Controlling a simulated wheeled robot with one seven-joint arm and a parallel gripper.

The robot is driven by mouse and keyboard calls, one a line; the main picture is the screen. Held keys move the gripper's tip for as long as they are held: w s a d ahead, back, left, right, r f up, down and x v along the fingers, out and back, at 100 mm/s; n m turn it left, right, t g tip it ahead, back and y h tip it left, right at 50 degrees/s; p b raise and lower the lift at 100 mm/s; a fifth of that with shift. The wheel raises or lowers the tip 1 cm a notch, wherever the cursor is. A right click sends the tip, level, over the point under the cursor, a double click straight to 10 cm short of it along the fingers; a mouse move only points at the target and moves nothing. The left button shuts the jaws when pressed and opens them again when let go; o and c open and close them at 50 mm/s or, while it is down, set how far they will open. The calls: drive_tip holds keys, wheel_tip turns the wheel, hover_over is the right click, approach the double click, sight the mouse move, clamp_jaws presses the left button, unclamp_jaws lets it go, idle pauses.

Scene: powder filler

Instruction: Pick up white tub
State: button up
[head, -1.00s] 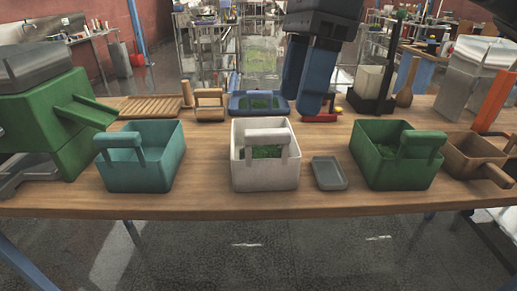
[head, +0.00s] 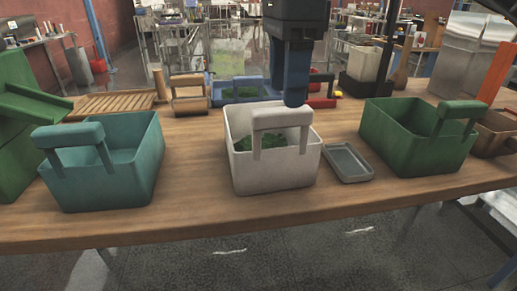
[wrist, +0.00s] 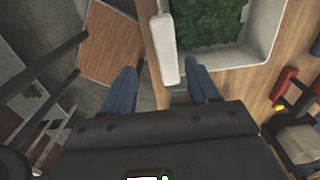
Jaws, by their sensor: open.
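The white tub (head: 277,174) stands upright on the wooden table, with an arched handle (head: 282,116) and green leafy contents. My gripper (head: 293,90) points down over the tub's far side; its blue fingers overlap the rear of the handle in the head view. In the wrist view, my open gripper (wrist: 163,82) has one blue finger on each side of the end of the white handle (wrist: 164,48), with the tub's wall (wrist: 262,38) at upper right. Whether the fingers touch the handle cannot be told.
A teal tub (head: 103,178) stands to the left and a dark green tub (head: 415,149) to the right. A small grey tray (head: 347,162) lies close beside the white tub. A blue tray (head: 240,93) and a wooden rack (head: 110,104) are behind.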

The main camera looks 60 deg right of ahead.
sight(283, 109)
drive_tip(key=f, duration=0.8)
drive_tip(key=shift+w+d, duration=0.3)
drive_tip(key=shift+d, duration=0.05)
clamp_jaws()
idle(0.4)
